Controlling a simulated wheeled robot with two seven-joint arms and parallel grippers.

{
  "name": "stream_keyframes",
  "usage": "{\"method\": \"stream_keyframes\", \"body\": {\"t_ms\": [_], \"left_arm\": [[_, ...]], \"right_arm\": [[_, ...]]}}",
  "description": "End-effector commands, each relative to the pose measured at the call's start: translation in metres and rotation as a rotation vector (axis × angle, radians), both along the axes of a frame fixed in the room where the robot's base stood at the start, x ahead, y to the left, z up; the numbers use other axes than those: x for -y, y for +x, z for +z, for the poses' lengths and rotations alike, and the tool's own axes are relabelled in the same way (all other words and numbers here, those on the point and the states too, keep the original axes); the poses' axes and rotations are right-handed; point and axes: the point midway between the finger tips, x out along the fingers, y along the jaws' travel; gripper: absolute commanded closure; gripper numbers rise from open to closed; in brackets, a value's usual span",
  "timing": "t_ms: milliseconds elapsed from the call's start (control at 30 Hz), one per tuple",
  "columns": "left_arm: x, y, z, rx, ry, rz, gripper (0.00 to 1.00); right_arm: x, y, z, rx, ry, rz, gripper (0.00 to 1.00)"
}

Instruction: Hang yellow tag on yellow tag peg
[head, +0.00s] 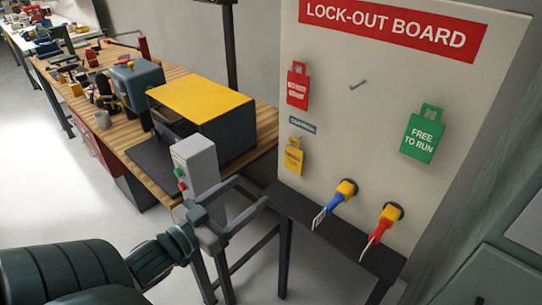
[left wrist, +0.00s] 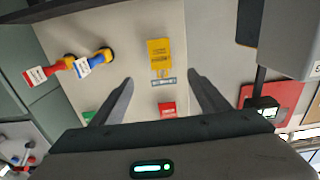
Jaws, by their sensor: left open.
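The yellow tag (head: 293,158) hangs flat against the lock-out board (head: 330,60), low on its left side, under a small blue label (head: 302,125). A small hook or peg shows at the tag's top. In the left wrist view the yellow tag (left wrist: 160,50) appears upside down, beyond and between my fingers. My left gripper (head: 250,190) is open and empty, in front of and left of the board, apart from the tag. It also shows in the left wrist view (left wrist: 161,80). My right gripper is out of view.
A red tag (head: 298,86) hangs above the label, and a green tag (head: 423,133) hangs right. A bare peg (head: 358,86) sits between them. Blue (head: 336,204) and red-handled (head: 381,231) plugs jut out below. A grey button box (head: 195,165) and workbench (head: 130,130) stand left.

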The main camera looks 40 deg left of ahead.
Motion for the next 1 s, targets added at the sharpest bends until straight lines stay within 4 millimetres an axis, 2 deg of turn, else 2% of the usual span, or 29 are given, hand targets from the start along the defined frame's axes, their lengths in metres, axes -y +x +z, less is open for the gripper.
{"method": "stream_keyframes", "body": {"t_ms": [300,400,700,1000], "left_arm": [[0.002,0.026,-0.001,0.004,0.002,-0.001,0.31],[0.002,0.039,0.002,0.002,0.000,0.001,0.31],[0.006,0.078,0.003,0.002,0.001,0.000,0.31],[0.009,0.120,0.003,0.002,0.000,0.000,0.31]], "right_arm": [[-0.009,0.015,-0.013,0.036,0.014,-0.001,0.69],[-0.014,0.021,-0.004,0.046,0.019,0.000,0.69],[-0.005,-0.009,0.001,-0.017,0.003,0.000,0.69],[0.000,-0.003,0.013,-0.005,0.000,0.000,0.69]]}}
